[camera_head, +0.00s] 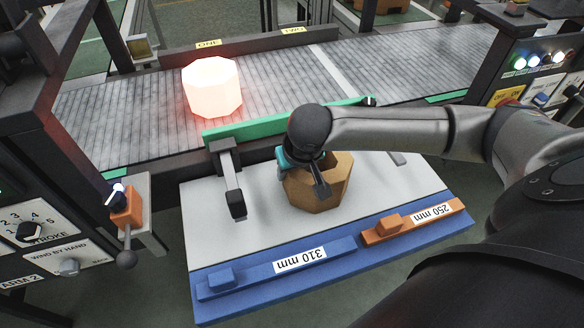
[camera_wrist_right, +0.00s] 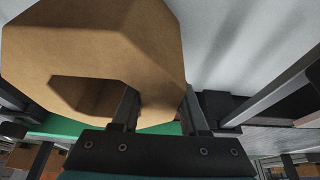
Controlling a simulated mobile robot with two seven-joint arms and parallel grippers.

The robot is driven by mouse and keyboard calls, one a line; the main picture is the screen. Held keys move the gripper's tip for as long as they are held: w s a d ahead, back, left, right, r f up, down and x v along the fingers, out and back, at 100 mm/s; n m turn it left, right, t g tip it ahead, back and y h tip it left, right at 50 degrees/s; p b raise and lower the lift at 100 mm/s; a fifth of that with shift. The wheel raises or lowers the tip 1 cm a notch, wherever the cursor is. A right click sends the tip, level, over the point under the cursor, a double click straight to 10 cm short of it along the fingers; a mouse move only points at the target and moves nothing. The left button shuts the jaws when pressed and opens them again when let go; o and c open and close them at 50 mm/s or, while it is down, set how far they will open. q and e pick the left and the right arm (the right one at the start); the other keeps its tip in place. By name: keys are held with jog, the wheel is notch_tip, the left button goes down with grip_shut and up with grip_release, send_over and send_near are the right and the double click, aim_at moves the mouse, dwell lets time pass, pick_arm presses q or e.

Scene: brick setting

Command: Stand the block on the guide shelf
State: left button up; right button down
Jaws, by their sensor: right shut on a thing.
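A brown eight-sided block (camera_head: 335,186) with a dark opening is at the white shelf (camera_head: 225,205) in the head view. My right gripper (camera_head: 318,180) comes down on it from above and is shut on its wall. In the right wrist view the block (camera_wrist_right: 95,50) fills the upper left, with the right gripper's fingers (camera_wrist_right: 160,112) at its edge beside the opening. I cannot tell whether the block's underside touches the shelf. My left gripper is not in view.
A glowing eight-sided block (camera_head: 212,88) stands on the conveyor (camera_head: 130,118) behind a green guide bar (camera_head: 250,124). A blue bar (camera_head: 250,272) marked 310 mm and an orange bar (camera_head: 410,224) marked 250 mm lie along the shelf's front.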

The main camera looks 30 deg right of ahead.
jog(key=shift+c, duration=2.1)
grip_release()
jog(key=p+v, duration=0.3)
jog(key=v, duration=0.9)
jog(key=shift+r+p, duration=0.1)
jog(key=shift+p, duration=0.3)
